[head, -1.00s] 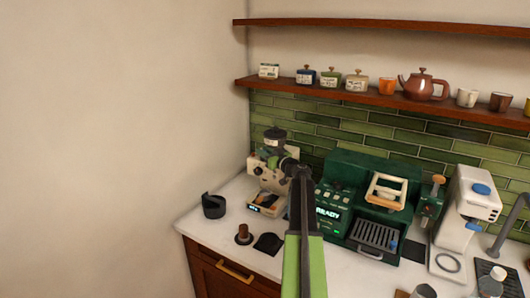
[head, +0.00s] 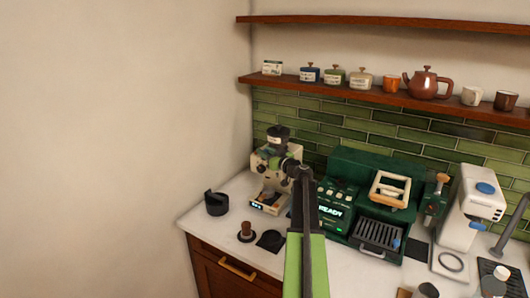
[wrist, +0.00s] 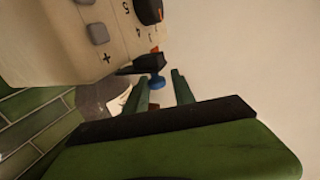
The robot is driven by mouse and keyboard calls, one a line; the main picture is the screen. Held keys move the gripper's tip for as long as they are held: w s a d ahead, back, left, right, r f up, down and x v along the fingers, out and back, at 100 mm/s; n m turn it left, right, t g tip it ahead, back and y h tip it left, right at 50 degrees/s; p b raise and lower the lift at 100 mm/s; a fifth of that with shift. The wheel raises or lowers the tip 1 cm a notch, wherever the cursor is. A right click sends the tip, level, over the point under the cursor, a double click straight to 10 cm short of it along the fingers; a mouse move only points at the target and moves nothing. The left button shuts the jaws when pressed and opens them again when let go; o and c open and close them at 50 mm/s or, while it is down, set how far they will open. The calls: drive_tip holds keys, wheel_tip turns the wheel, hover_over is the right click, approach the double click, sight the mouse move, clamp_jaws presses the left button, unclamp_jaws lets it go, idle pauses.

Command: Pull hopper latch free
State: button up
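The cream grinder (head: 264,184) stands in the counter's back left corner, with a dark hopper (head: 277,134) on top. In the wrist view, the grinder body (wrist: 75,45) fills the upper left, with grey buttons and a black dial. In the head view my arm hides part of the grinder's right side.
A green coffee machine (head: 345,190) stands right of the grinder, with a white machine (head: 470,215) beyond it. A black cup (head: 216,203), a tamper (head: 246,231) and a dark mat (head: 270,241) lie in front on the counter. A wall rises at left; shelves hang above.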

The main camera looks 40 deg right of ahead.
drive_tip(key=s+a, duration=0.2)
drive_tip(key=s, duration=1.4)
drive_tip(key=shift+s+a, duration=0.25)
drive_tip(key=shift+s, duration=0.1)
